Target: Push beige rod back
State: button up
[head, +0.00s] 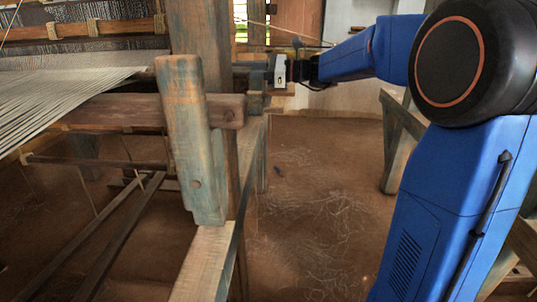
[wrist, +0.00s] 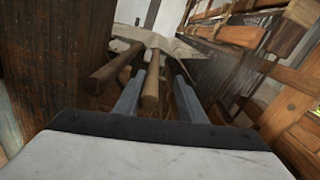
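In the wrist view a beige-brown rod (wrist: 151,82) with a rounded near end lies between the two fingers of my gripper (wrist: 159,76). Gaps show on both sides of the rod, so the fingers look open around it. I cannot tell whether either finger touches it. In the head view my gripper (head: 260,72) reaches left from the blue arm to just right of the upright loom post. The rod cannot be clearly made out there.
A second, browner rod (wrist: 117,67) lies left of the fingers in the wrist view. A dark wooden post (wrist: 62,65) stands close on the left. In the head view the loom post (head: 203,40) and woven threads (head: 70,85) fill the left.

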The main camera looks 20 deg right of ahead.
jog(key=v, duration=1.8)
jog(key=s+a+f+n+g+h, duration=0.1)
jog(key=s+a+f+n+h, duration=0.2)
jog(key=s+a+f, duration=0.4)
jog(key=s+a+f+n+g+h, duration=0.2)
jog(key=s+a+f+n+h, duration=0.2)
jog(key=s+f, duration=0.5)
jog(key=shift+s+a+f+n+h, duration=0.3)
jog(key=shift+s+a+n, duration=0.4)
jog(key=shift+s+a, duration=0.85)
jog(key=shift+s+d, duration=0.15)
